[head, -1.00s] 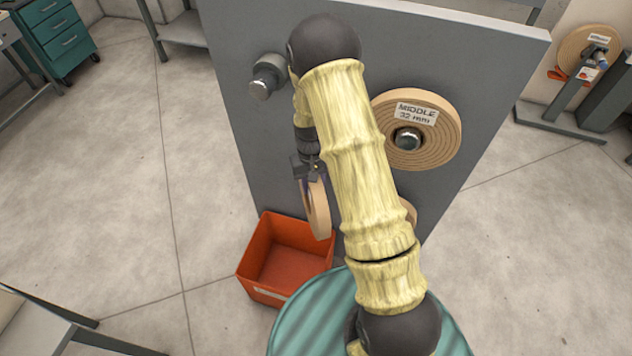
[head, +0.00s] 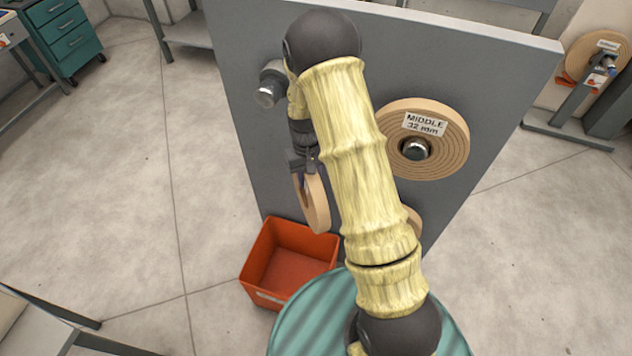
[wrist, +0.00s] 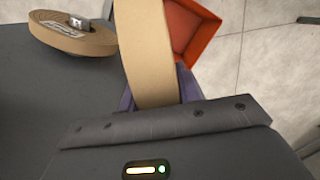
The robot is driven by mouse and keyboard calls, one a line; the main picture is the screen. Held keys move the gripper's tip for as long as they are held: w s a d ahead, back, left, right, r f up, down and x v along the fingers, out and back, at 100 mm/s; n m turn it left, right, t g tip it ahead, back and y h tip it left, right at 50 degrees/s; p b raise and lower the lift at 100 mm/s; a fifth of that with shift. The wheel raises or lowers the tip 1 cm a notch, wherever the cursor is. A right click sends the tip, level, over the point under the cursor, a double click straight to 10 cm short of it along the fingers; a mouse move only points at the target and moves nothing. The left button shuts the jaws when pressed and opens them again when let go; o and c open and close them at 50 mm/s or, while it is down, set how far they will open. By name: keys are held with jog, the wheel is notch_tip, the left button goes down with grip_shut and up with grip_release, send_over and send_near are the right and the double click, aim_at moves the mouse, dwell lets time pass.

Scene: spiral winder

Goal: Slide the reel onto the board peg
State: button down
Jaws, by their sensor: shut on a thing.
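A tan cardboard-coloured reel (head: 318,204) is held in my gripper (head: 303,165), in front of the grey board (head: 250,120) and clear of the bare peg. In the head view it is upright and seen mostly edge-on. The wrist view shows its broad rim (wrist: 145,45) between my fingers. A bare metal peg (head: 270,90) sticks out of the board at the upper left, above the held reel. A reel labelled "MIDDLE 32 mm" (head: 440,160) sits on another peg (head: 415,149). A further reel (head: 412,218) is mostly hidden behind my arm.
An orange bin (head: 262,250) stands on the floor below the held reel and also shows in the wrist view (wrist: 183,20). Another reel (head: 597,58) hangs on a stand at the far right. The floor left of the board is open.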

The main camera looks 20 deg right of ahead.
jog(key=a+r+n+p, duration=0.1)
jog(key=a+r+n, duration=0.2)
jog(key=r, duration=0.6)
jog(key=a+r+n+t+p, duration=0.1)
jog(key=a+r+n, duration=0.2)
jog(key=a+r, duration=0.3)
jog(key=a+r+n+p, duration=0.2)
jog(key=a+r+n, duration=0.2)
jog(key=r, duration=1)
jog(key=shift+w+a+r, duration=0.25)
jog(key=shift+w, duration=0.1)
jog(key=shift+w+d+f, duration=0.1)
jog(key=shift+w, duration=0.15)
